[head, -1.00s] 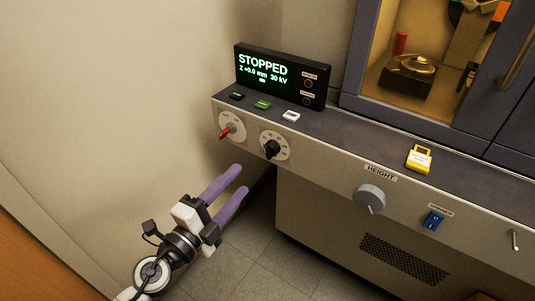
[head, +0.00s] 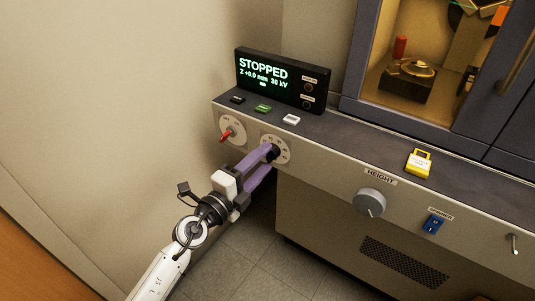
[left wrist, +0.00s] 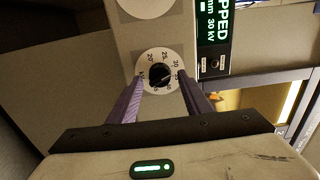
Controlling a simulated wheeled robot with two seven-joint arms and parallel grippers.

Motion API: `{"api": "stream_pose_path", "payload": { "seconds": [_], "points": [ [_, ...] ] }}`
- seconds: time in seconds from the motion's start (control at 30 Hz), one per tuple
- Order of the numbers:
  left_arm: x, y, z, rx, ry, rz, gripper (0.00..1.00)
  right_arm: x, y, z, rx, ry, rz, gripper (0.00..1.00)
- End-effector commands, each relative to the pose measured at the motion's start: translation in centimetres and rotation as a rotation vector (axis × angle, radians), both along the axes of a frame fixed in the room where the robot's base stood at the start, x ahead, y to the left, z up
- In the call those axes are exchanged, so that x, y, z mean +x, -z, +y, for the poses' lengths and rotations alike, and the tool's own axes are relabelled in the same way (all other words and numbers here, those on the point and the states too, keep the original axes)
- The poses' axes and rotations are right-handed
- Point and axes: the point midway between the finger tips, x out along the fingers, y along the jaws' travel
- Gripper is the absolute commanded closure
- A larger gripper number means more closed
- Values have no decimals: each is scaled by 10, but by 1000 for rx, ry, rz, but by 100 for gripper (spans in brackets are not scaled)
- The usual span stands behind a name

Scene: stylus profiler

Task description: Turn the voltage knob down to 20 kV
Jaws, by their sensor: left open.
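The voltage knob (head: 272,152) is a small black knob on a round white dial (head: 284,150) on the console's front panel. In the left wrist view the knob (left wrist: 159,73) sits in the middle of its numbered dial, between the fingers. My left gripper (head: 268,158) has purple fingers, open, with one on each side of the knob; I cannot tell whether they touch it. It also shows in the left wrist view (left wrist: 160,92). The display (head: 278,78) reads STOPPED, Z +0.0 mm, 30 kV. My right gripper is not in view.
A dial with a red lever (head: 226,135) is left of the knob. Black, green (head: 263,109) and white (head: 291,119) buttons lie above. A wall stands left.

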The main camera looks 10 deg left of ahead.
Motion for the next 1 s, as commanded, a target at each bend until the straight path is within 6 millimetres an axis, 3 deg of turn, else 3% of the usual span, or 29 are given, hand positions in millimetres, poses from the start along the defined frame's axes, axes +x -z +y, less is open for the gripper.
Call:
{"api": "stream_pose_path", "payload": {
  "seconds": [0.2, 0.93, 1.0],
  "points": [
    [9, 0, -4, -1, 0, 0, 55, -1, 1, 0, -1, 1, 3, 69],
    [9, 0, -3, 0, 0, 0, 55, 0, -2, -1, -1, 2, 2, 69],
    [9, 0, -3, 0, 0, 0, 65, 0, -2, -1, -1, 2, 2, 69]
  ]
}}
